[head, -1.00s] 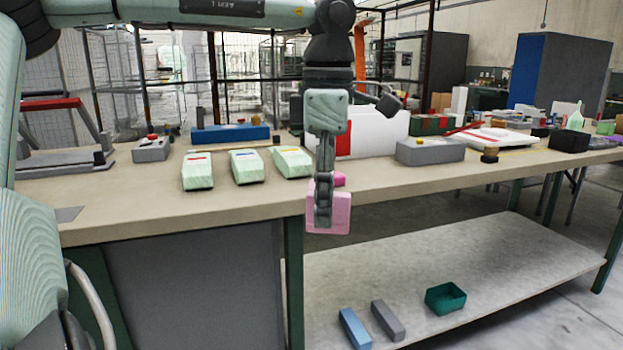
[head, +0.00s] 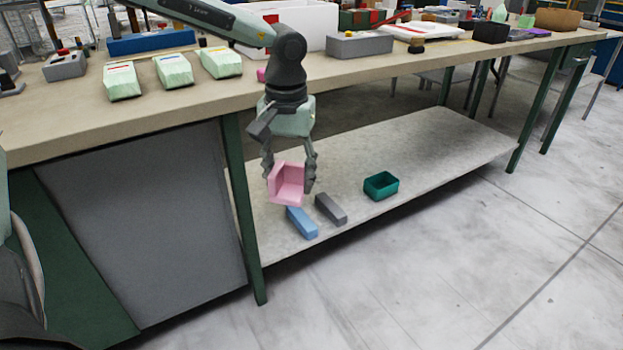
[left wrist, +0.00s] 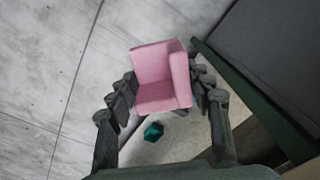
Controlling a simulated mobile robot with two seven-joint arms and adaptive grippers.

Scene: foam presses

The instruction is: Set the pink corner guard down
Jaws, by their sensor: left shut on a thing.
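The pink corner guard (head: 288,184) is held between the fingers of my left gripper (head: 291,181), which is shut on it and points down. In the head view they appear in front of the lower shelf (head: 420,146), below the tabletop's front edge. The guard's inner corner faces the camera. In the left wrist view the pink corner guard (left wrist: 162,78) fills the space between the two fingers (left wrist: 164,90), with floor behind it. Whether it touches anything below cannot be told. My right gripper is not in view.
A blue block (head: 302,222), a grey block (head: 331,208) and a teal bin (head: 381,186) are on the lower shelf. A green table leg (head: 243,210) stands left of the gripper. The shelf's right part is clear.

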